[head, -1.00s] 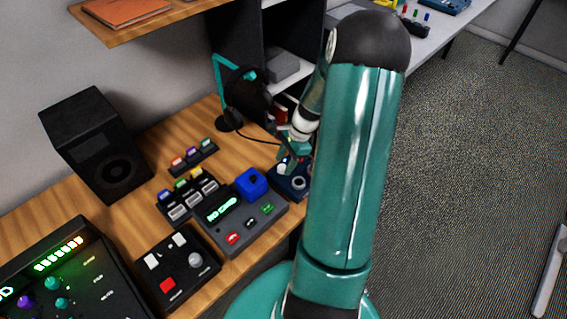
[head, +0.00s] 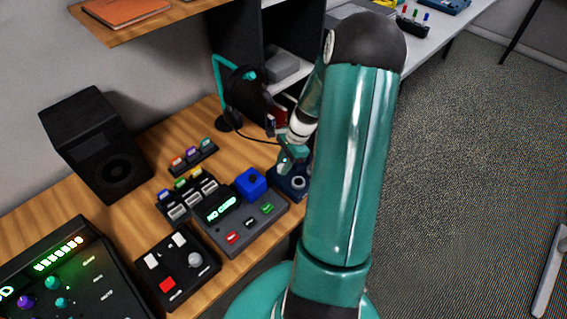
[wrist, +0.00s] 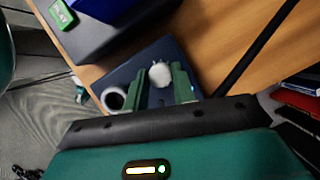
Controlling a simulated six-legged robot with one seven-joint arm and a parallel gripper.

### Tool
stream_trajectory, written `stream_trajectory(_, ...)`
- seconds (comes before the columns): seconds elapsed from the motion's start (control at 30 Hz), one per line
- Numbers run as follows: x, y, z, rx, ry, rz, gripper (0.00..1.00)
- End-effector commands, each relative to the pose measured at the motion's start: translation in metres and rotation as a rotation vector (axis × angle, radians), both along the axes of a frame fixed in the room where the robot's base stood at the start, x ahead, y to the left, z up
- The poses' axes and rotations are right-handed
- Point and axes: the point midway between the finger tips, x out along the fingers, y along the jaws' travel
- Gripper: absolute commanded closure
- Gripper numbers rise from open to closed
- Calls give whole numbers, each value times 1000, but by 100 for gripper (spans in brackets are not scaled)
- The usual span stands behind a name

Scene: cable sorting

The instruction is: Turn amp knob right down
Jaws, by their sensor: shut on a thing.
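The amp appears to be the dark blue box (head: 283,188) at the right end of the wooden desk, partly hidden by my arm in the head view. The box also shows in the wrist view (wrist: 122,76). On it are a pale round knob (wrist: 160,75) and a white-rimmed round piece with a dark centre (wrist: 113,98). The latter also shows in the head view (head: 298,183). My gripper (head: 286,164) is over the left part of the box. In the wrist view, its green fingers (wrist: 158,84) stand on either side of the pale knob, shut on it.
A grey device with a lit display (head: 221,206) and a blue block (head: 252,183) stand close left of the box. A headphone stand (head: 228,120) with a trailing cable stands behind. A black speaker (head: 95,145) and several control boxes fill the desk's left.

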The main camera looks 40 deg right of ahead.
Motion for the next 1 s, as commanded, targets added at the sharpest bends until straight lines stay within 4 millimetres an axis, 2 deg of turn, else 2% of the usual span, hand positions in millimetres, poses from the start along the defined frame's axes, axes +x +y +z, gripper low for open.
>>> stream_trajectory(0.37, 2, 0, 0, 0, 1, 227, 97)
stream_trajectory(1.0, 6, 1, 0, 0, 1, 832, 97)
